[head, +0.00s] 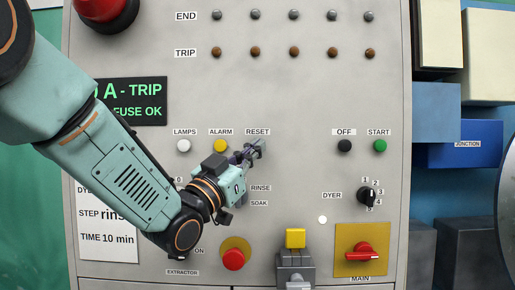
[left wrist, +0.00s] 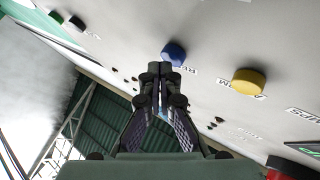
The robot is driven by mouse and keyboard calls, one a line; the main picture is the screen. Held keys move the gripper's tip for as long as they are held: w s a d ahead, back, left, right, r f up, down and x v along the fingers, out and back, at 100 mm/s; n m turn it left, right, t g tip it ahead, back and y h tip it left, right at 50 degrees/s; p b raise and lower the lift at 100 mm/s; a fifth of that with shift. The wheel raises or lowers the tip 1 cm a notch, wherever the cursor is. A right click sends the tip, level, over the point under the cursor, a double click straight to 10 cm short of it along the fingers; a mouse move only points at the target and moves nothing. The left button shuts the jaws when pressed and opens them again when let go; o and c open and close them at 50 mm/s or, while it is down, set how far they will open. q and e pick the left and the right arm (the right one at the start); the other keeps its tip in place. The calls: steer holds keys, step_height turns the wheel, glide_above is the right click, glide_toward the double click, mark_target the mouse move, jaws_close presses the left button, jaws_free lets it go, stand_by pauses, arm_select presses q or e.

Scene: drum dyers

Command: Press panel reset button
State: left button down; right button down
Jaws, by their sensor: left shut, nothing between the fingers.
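The grey control panel (head: 300,100) fills most of the head view. My left gripper (head: 256,148) is shut and empty, with its tips just under the RESET label (head: 257,132). It hides the reset button in the head view. In the left wrist view the blue reset button (left wrist: 173,53) shows just beyond the closed fingertips (left wrist: 160,72). I cannot tell whether the tips touch it. My right gripper is not in view.
The yellow ALARM button (head: 220,146) and white LAMPS button (head: 183,146) lie left of my fingertips. A black OFF button (head: 344,146) and green START button (head: 380,146) lie to the right. A red button (head: 233,259) and red MAIN switch (head: 362,253) are lower.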

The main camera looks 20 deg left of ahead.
arm_select(q)
steer(key=shift+s+d, duration=0.15)
steer(key=shift+s, duration=0.35)
steer(key=shift+s, duration=0.1)
steer(key=s, duration=0.2)
steer(key=s+d+b, duration=0.1)
steer(key=s, duration=0.1)
steer(key=shift+s+d, duration=0.15)
steer(key=shift+s, duration=0.1)
stand_by(0.8)
